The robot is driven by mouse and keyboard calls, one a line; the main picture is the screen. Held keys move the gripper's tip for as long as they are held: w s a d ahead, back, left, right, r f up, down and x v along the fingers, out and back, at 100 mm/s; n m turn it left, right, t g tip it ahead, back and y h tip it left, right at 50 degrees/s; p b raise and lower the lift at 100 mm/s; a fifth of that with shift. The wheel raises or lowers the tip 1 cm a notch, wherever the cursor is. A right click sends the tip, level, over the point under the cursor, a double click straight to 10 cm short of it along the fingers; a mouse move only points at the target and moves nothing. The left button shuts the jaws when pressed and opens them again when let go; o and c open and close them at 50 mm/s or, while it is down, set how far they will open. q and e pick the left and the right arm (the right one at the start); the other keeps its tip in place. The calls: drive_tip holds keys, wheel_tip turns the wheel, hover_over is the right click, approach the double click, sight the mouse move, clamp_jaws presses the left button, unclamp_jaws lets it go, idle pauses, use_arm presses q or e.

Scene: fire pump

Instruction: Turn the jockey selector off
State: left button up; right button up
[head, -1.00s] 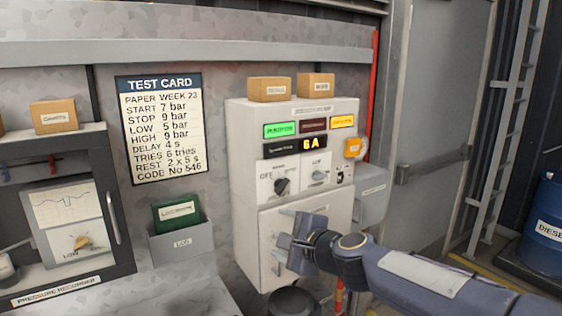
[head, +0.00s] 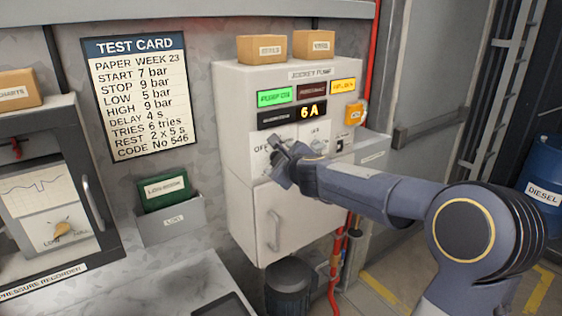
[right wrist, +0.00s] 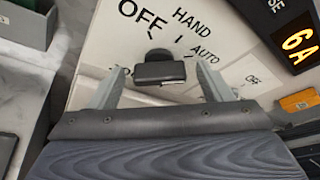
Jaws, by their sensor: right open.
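The jockey pump panel (head: 232,110) is a white cabinet on the wall, with green, dark red and yellow lamps and a display reading 6 A. Its jockey selector (right wrist: 160,70) is a black knob with OFF, HAND and AUTO marks around it in the right wrist view. I cannot tell for sure which mark it points to. My right gripper (head: 282,158) is at the selector and hides most of it in the head view. In the right wrist view its open fingers (right wrist: 158,78) stand either side of the knob, with gaps showing. My left gripper is out of view.
A second switch, partly hidden by my right arm, sits right of the selector. An orange box (head: 354,114) is on the panel's right side. Two cartons (head: 262,49) stand on top. A cabinet door with a handle (head: 274,230) is below, above a dark bin (head: 290,285).

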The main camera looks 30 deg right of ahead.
drive_tip(key=shift+w, duration=0.1)
drive_tip(key=c, duration=1)
drive_tip(key=shift+f+n+t+h+b, duration=0.2)
drive_tip(key=shift+n+t+b, duration=0.9)
drive_tip(key=shift+n+b, duration=2.65)
drive_tip(key=shift+f+n+t+h+b, duration=0.2)
drive_tip(key=shift+n+t+b, duration=0.9)
drive_tip(key=shift+n+b, duration=2.65)
drive_tip(key=shift+f+n+t+h+b, duration=0.2)
drive_tip(key=shift+n+t+b, duration=1.35)
drive_tip(key=shift+b, duration=3.95)
drive_tip(key=shift+n+g, duration=0.45)
drive_tip(key=o, duration=1)
drive_tip(key=shift+r, duration=0.1)
